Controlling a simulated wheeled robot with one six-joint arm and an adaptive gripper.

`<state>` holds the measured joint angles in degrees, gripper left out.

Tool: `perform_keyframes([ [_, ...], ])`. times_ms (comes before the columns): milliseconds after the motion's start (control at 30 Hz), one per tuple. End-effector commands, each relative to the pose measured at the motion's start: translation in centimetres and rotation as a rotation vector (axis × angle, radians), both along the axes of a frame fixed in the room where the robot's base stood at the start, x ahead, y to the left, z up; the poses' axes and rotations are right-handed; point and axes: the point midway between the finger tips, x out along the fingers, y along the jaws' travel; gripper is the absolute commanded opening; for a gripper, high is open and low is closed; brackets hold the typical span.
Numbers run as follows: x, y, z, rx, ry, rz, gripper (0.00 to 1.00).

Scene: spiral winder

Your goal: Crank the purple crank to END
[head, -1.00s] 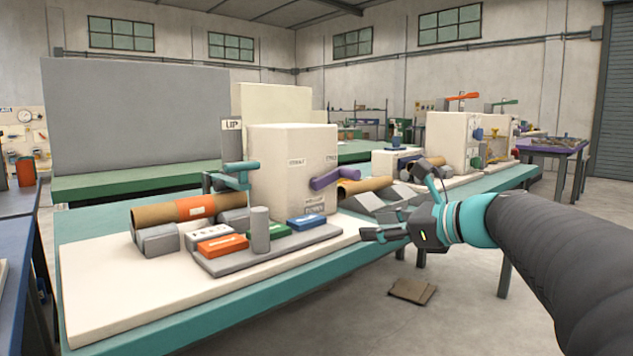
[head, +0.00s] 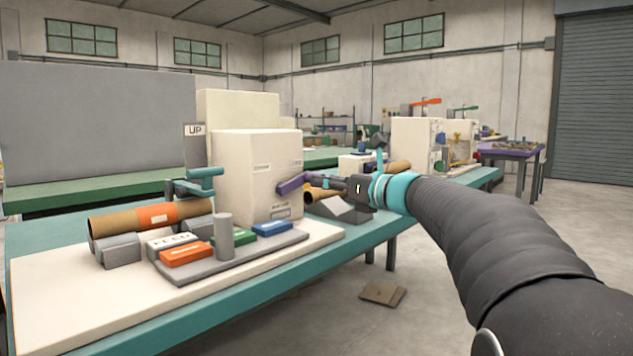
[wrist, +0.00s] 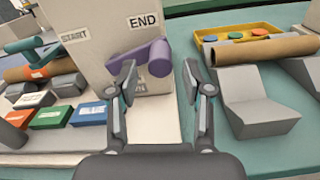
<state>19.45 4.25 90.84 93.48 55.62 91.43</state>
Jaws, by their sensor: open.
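The purple crank (head: 292,184) sticks out from the right part of the front of the cream winder box (head: 252,178). In the wrist view the purple crank (wrist: 145,56) lies ahead of my gripper (wrist: 158,72), its right end in line with the gap between the fingers. The fingers are apart and nothing is held; I cannot tell how far the crank is from them. The END label (wrist: 144,21) is above the crank, and the START label (wrist: 74,36) is to the left. In the head view the fingertips are partly hidden around the crank.
Orange (head: 186,255), green (head: 228,236) and blue (head: 271,229) blocks lie on a grey plate. A teal arm (head: 200,182) and cardboard tube (head: 150,217) stand left. Grey wedge blocks (wrist: 255,100) and a yellow tray (wrist: 255,40) are to the right of the gripper.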

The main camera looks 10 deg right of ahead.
Motion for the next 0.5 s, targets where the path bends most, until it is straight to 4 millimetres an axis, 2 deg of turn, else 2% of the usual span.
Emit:
perform_keyframes([
  [200,2.1,1.6,0.0,0.0,0.0,0.002,0.5],
  [500,2.8,2.0,0.0,0.0,0.0,-0.001,0.5],
])
